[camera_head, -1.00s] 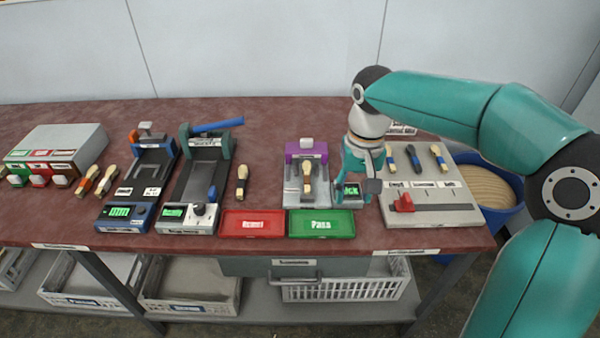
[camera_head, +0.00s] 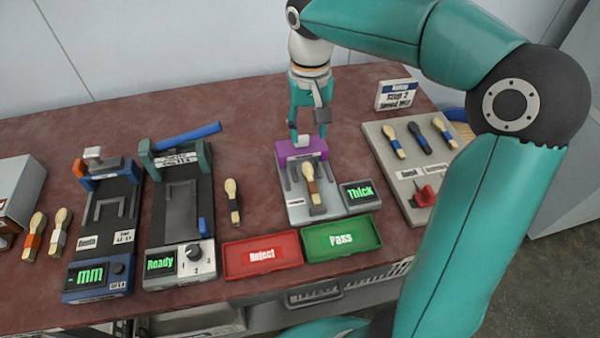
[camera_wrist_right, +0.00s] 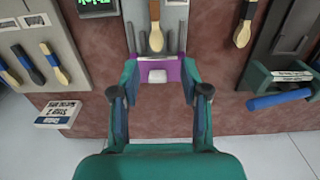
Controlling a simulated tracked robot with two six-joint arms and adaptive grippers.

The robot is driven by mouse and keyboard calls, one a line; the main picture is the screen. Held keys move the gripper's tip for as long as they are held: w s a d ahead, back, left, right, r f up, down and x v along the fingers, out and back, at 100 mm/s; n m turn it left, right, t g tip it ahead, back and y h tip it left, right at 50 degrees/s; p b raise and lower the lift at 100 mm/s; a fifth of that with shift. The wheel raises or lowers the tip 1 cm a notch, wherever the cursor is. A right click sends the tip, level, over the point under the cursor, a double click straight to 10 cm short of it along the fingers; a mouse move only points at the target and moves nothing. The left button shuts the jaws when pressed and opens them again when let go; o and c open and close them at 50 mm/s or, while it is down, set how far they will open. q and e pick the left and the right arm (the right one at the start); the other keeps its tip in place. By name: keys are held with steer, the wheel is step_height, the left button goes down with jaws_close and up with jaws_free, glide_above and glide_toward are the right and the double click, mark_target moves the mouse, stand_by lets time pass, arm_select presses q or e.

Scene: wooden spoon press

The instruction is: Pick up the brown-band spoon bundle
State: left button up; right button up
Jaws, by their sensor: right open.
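The bundle also shows at the top of the right wrist view (camera_wrist_right: 155,38), partly cut off by the frame edge. My right gripper (camera_head: 308,134) is open and empty, above the purple end and behind the bundle. In the right wrist view its two fingers (camera_wrist_right: 160,92) are spread either side of the purple block, apart from the bundle. My left gripper is not in view.
A dark-band spoon (camera_head: 233,202) lies left of the fixture. A "Thick" display (camera_head: 359,194) stands at its right. Red (camera_head: 233,271) and green (camera_head: 316,253) trays lie in front. A board with several spoons (camera_head: 388,173) is at right; a sign (camera_head: 397,94) stands behind it.

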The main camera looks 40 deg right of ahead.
steer(key=b, duration=0.1)
glide_toward(311, 181)
steer(key=f, duration=0.2)
steer(key=w+f, duration=0.1)
steer(key=f, duration=0.2)
steer(key=shift+w+a, duration=0.1)
steer(key=shift+a, duration=0.05)
steer(key=f, duration=0.2)
steer(key=s+f, duration=0.1)
steer(key=f, duration=0.1)
steer(key=shift+s+d+f, duration=0.15)
steer(key=shift+d+f, duration=0.05)
steer(key=shift+f, duration=0.5)
jaws_close()
